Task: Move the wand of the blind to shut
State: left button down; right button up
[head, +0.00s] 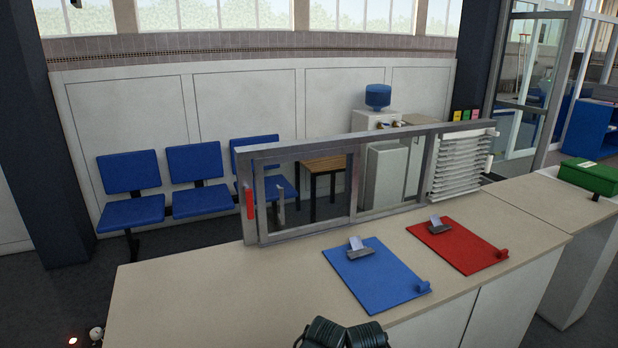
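The blind (458,168) is a small set of white horizontal slats at the right end of the grey metal window frame on the counter. Dark gaps show between its slats. A short white upright piece (489,163) at the blind's right edge may be its wand; it is too small to be sure. Neither of my grippers can be made out. Two dark ribbed shapes cut off by the bottom edge are not clear enough to name.
The window frame (300,147) stands along the counter (215,292), with a red bar (249,203) at its left end. A blue clipboard (375,277) and a red clipboard (462,246) lie in front. A green box (590,177) sits at right. The counter's left part is clear.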

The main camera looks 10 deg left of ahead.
aim_at(489, 160)
jog(key=i+l+z, duration=0.1)
jog(key=l, duration=0.3)
jog(key=i+l+z, duration=0.15)
jog(key=l, duration=0.3)
jog(key=i+l+z, duration=0.1)
jog(key=i+l, duration=0.25)
jog(key=i+l+z, duration=0.1)
jog(key=l, duration=0.3)
jog(key=i, duration=0.1)
